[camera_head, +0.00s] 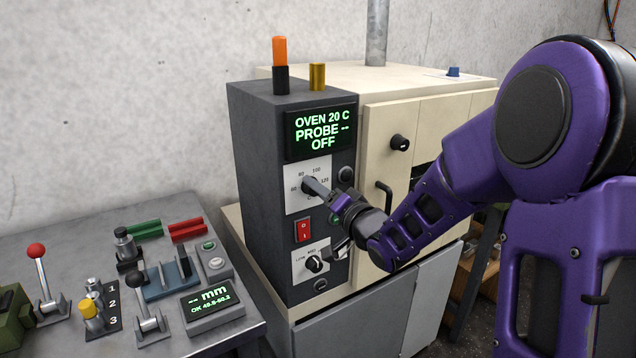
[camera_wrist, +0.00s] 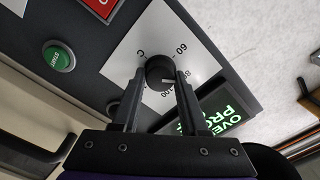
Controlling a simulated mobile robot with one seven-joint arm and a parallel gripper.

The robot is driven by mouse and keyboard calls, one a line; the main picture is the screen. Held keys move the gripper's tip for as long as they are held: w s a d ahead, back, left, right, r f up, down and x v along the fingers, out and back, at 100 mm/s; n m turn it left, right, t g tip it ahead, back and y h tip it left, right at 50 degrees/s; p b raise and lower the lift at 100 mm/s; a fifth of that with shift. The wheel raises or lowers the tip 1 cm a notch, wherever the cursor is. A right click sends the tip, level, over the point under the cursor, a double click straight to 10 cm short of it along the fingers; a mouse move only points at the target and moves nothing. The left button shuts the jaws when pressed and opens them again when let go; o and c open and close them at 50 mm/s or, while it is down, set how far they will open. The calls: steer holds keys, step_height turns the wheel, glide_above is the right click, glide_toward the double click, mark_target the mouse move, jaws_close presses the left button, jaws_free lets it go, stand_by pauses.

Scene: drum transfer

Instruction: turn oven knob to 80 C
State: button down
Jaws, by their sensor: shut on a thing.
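The round black oven knob (camera_wrist: 160,71) sits on a white dial plate (camera_wrist: 138,52) with a temperature scale. The plate also shows in the head view (camera_head: 295,200). My gripper (camera_wrist: 158,80) is shut on the knob, one finger on each side. In the head view my gripper (camera_head: 318,189) reaches the knob from the right and mostly hides it. A short light mark on the knob points toward the right, near the 80–100 side of the scale; the right finger partly covers the numbers there. The display (camera_head: 321,131) reads OVEN 20 C, PROBE --, OFF.
Below the dial are a red rocker switch (camera_head: 303,230) and a smaller selector knob (camera_head: 314,264). A green start button (camera_wrist: 58,57) lies beside the dial plate. A bench (camera_head: 190,222) with levers and a gauge readout stands at the left.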

steer(key=shift+m+p, duration=0.3)
steer(key=shift+m, duration=0.3)
steer(key=shift+c, duration=2.1)
jaws_free()
steer(key=shift+s, duration=0.1)
